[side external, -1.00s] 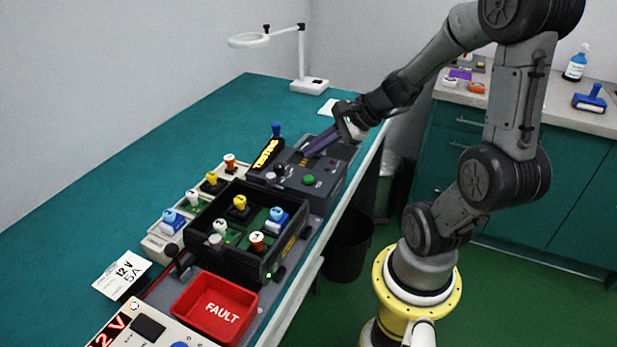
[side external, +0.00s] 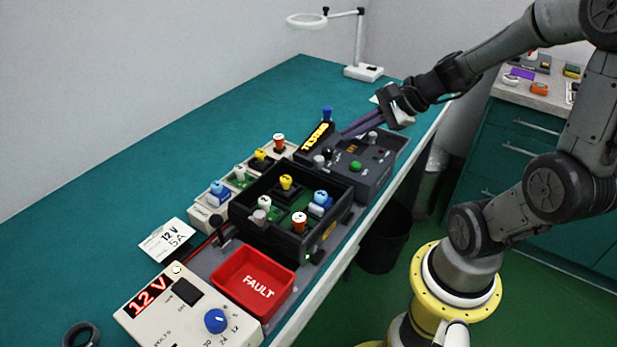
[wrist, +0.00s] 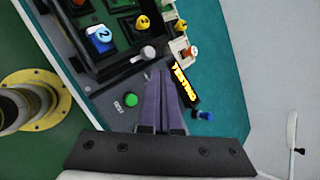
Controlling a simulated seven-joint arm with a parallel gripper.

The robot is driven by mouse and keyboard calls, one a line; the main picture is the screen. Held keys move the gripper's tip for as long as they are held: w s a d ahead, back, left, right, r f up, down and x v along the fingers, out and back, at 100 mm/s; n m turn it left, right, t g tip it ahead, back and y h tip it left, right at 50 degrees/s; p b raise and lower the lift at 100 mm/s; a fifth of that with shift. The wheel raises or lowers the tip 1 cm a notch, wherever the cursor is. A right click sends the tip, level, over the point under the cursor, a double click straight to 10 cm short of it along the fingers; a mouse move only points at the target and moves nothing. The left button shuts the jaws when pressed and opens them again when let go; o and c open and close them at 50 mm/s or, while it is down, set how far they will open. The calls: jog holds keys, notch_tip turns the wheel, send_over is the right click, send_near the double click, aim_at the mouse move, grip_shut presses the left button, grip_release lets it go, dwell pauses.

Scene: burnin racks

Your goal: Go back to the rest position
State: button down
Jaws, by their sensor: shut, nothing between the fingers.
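My gripper (side external: 346,132) is shut and empty, its dark purple fingers together. In the side view it hangs over the back part of the dark tester box (side external: 379,169), which has a green button (side external: 355,165) and a lit TESTING sign (side external: 316,137). In the wrist view the closed fingers (wrist: 160,78) point toward the black rack (wrist: 107,70). I cannot tell the exact gap between the fingertips and the box.
The black rack (side external: 262,226) holds several coloured-knob modules. Behind it is a pale rack (side external: 207,216) with more modules. A red FAULT tray (side external: 228,282) and a 12 V supply (side external: 187,322) are in front. A magnifier lamp (side external: 362,72) stands at the back.

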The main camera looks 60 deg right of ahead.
jog(key=s+a+r+n+g+y, duration=0.1)
jog(key=s+a+r+n, duration=0.15)
jog(key=a+n, duration=0.35)
jog(key=s+a+r+n+g+y, duration=0.1)
jog(key=s+a+r+n, duration=0.15)
jog(key=a+n, duration=0.4)
jog(key=s+d+n+g+h, duration=0.1)
jog(key=s+d+n+h, duration=0.3)
jog(key=s+n, duration=0.3)
jog(key=n, duration=0.3)
jog(key=shift+s+f+h, duration=0.2)
jog(key=shift+f+h, duration=0.1)
jog(key=shift+f, duration=0.1)
jog(key=shift+n, duration=0.25)
dwell(5.1)
